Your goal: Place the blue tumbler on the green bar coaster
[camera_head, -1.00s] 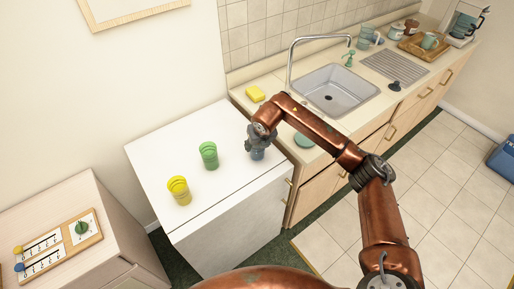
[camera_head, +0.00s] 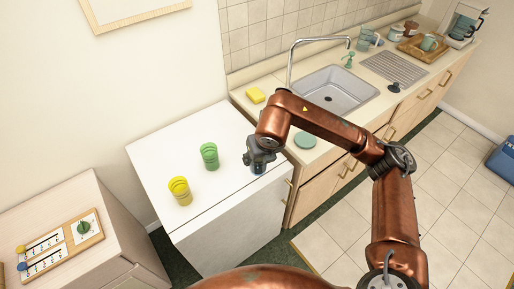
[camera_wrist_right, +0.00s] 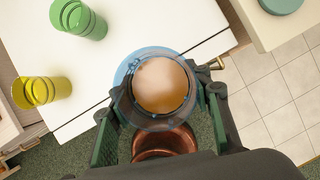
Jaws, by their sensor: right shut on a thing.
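The blue tumbler (camera_head: 258,169) is mostly hidden under my right gripper (camera_head: 261,160) in the head view, near the front right edge of the white cabinet top. In the wrist view the tumbler (camera_wrist_right: 124,74) shows from above as a clear blue rim, upright, between the two fingers of my right gripper (camera_wrist_right: 160,100), which is shut on it. Whether its base touches the cabinet is hidden. The green coaster (camera_head: 305,140), a flat teal-green disc, lies bare on the counter to the right; part of it shows in the wrist view (camera_wrist_right: 281,4). My left gripper is out of view.
A green tumbler (camera_head: 210,156) and a yellow tumbler (camera_head: 179,190) stand on the white cabinet (camera_head: 160,150), left of my gripper. The counter around the coaster is clear.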

